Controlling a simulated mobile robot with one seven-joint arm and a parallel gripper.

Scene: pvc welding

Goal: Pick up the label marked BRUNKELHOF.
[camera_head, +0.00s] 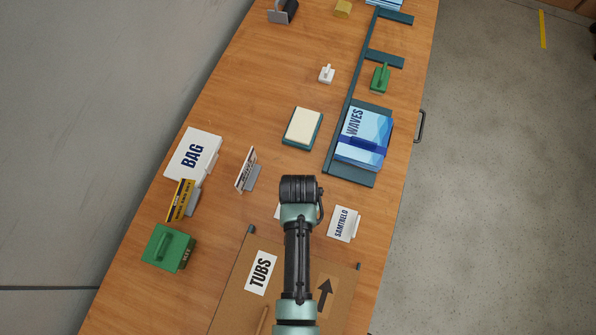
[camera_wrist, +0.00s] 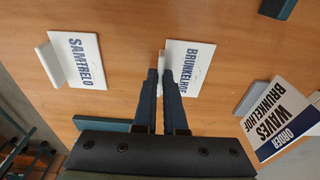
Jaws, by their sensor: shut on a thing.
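The white label marked BRUNKELHOF (camera_wrist: 192,66) lies face up in the wrist view, with an upright white tab along its left edge. My gripper (camera_wrist: 161,74) is shut on that tab, its two dark fingers close on either side. Whether the label touches the table or is slightly raised I cannot tell. In the head view my arm hides the gripper and nearly all of the label; only a white sliver (camera_head: 277,212) shows left of my wrist.
A similar label, SAMFRELO (camera_wrist: 77,62), lies to the left in the wrist view. The order card (camera_wrist: 280,118) stands to the right, naming WAVES and BRUNKELHOF. In the head view, a blue WAVES pack (camera_head: 366,135), a cream-topped block (camera_head: 301,127) and a TUBS carton (camera_head: 237,290) are nearby.

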